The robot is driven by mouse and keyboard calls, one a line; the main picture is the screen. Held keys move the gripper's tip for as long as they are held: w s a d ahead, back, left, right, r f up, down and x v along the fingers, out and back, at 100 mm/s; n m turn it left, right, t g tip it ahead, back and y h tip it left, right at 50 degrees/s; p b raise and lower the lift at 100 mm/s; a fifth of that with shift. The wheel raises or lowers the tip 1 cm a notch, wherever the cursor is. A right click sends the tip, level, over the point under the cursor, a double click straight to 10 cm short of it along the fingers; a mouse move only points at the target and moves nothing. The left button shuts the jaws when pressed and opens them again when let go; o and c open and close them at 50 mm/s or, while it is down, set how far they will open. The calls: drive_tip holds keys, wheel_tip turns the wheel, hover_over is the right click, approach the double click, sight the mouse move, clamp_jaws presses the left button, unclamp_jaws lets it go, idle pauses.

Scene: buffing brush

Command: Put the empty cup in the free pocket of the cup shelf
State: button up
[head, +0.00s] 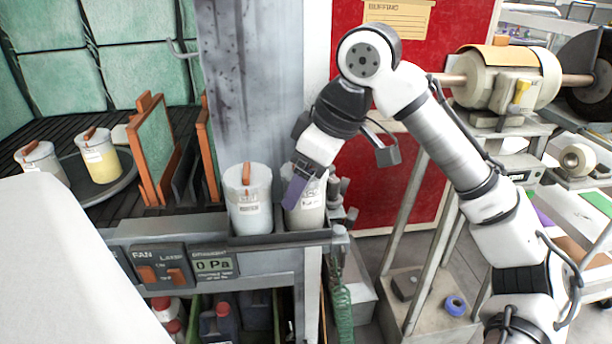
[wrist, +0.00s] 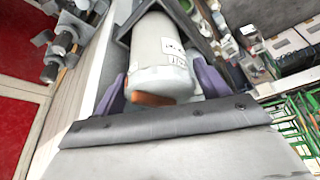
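My gripper (head: 297,188) is at the cup shelf (head: 280,239), a metal ledge at the front of the booth. Its two purple fingers (wrist: 160,80) stand on either side of a whitish labelled cup (wrist: 163,60) with an orange-brown handle, and appear closed against it. In the head view this cup (head: 312,214) is at the right end of the shelf, partly covered by a finger; its base is hidden by the shelf's lip. A second whitish cup (head: 250,205) with an orange handle stands upright to its left. I cannot tell whether either is empty.
Two more cups, one whitish (head: 42,160) and one yellow (head: 100,158), are at the round plate at left. Orange-framed panels (head: 152,150) stand behind the shelf. Fittings (head: 340,200) crowd its right end. A control panel (head: 185,270) is below.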

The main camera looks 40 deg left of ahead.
drive_tip(key=shift+o, duration=1.4)
drive_tip(key=shift+r, duration=0.1)
drive_tip(key=v, duration=1.3)
drive_tip(key=shift+d+r, duration=0.2)
drive_tip(key=shift+r, duration=0.1)
drive_tip(key=shift+w, duration=0.1)
